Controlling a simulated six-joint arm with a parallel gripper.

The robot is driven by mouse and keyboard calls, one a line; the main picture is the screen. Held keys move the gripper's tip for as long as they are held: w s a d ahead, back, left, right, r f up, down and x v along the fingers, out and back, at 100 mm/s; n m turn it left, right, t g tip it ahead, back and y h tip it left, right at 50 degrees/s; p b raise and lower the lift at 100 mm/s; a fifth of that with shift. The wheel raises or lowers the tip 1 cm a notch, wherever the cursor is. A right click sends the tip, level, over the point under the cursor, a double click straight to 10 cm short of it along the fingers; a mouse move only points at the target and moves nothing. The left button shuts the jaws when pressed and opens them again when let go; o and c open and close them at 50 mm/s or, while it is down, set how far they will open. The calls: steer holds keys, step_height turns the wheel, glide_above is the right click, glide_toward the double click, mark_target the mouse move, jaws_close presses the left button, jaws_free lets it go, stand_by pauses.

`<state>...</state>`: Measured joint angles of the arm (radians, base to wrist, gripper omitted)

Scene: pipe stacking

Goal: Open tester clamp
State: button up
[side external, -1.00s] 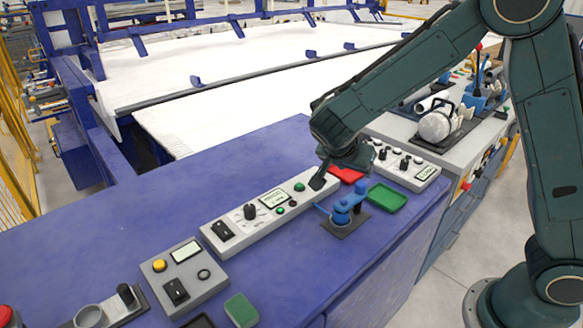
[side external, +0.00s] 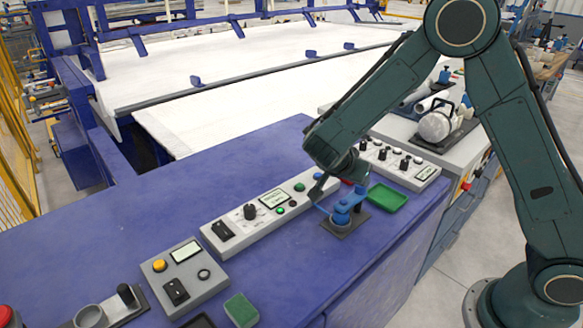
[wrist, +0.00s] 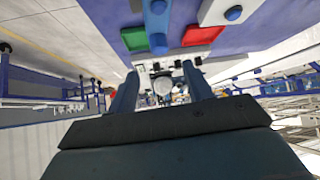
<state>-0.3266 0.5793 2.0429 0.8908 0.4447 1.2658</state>
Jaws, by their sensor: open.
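The tester clamp (side external: 347,208) is a blue device on a dark square base, near the right edge of the blue bench, with a thin blue bar reaching out to its left. My gripper (side external: 323,186) is just behind and above it, beside the right end of the long control panel. In the wrist view, the two fingers of my gripper (wrist: 161,80) are spread apart with nothing between them. The blue clamp (wrist: 157,22) shows beyond them at the top of that view. I cannot tell whether a finger touches the clamp.
A green tray (side external: 388,198) lies right of the clamp, and a red tray (wrist: 203,35) is mostly hidden behind my gripper in the side view. The long grey control panel (side external: 243,222) stands close on the left. The blue bench's front middle (side external: 300,260) is clear.

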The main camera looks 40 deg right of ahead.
mark_target(352, 196)
steer(key=x, duration=0.9)
steer(key=shift+d+f, duration=0.3)
jaws_close()
steer(key=shift+w, duration=0.1)
